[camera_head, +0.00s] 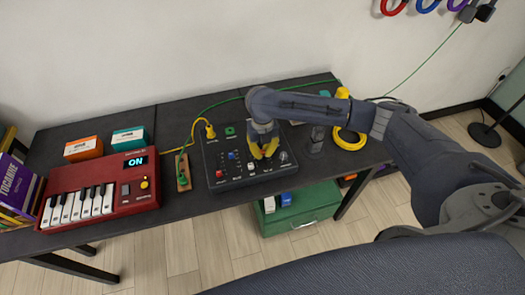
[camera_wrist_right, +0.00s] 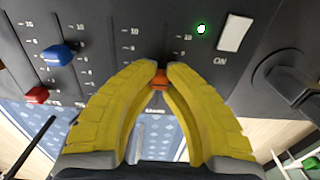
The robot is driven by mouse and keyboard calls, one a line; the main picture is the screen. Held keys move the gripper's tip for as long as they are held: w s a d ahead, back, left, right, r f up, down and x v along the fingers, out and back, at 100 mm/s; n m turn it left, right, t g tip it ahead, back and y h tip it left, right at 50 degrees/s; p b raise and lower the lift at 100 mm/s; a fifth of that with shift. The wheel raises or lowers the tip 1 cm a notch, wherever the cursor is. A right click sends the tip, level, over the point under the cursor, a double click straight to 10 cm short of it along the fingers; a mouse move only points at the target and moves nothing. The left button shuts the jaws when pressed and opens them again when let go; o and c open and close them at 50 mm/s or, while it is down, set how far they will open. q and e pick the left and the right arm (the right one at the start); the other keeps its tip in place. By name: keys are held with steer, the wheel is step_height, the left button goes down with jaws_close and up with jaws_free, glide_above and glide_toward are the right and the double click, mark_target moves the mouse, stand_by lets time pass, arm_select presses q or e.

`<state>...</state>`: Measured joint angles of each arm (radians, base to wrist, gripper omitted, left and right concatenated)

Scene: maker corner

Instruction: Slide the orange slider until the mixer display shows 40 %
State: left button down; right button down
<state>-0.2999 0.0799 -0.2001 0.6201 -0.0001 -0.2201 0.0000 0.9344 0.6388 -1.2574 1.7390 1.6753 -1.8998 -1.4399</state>
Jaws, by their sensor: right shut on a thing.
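The mixer (camera_head: 222,172) is a black panel lying on the dark table, with red, blue and white controls. My right gripper (camera_head: 264,155) has yellow fingers and reaches down onto the mixer's right half. In the right wrist view its fingertips (camera_wrist_right: 160,68) are closed around the small orange slider (camera_wrist_right: 160,80), which sits low in its track beside a printed scale. No percentage is readable in either view. My left gripper is in neither view.
A blue slider (camera_wrist_right: 60,55) and a red slider (camera_wrist_right: 37,95) sit left of the orange one. A white switch (camera_wrist_right: 235,33) marked ON and a green light are right.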

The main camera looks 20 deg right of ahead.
steer(key=shift+w+d, duration=0.1)
steer(key=shift+w, duration=0.65)
steer(key=c, duration=1.3)
jaws_free()
steer(key=shift+r, duration=0.15)
step_height(320, 180, up, 12)
steer(key=shift+f, duration=0.1)
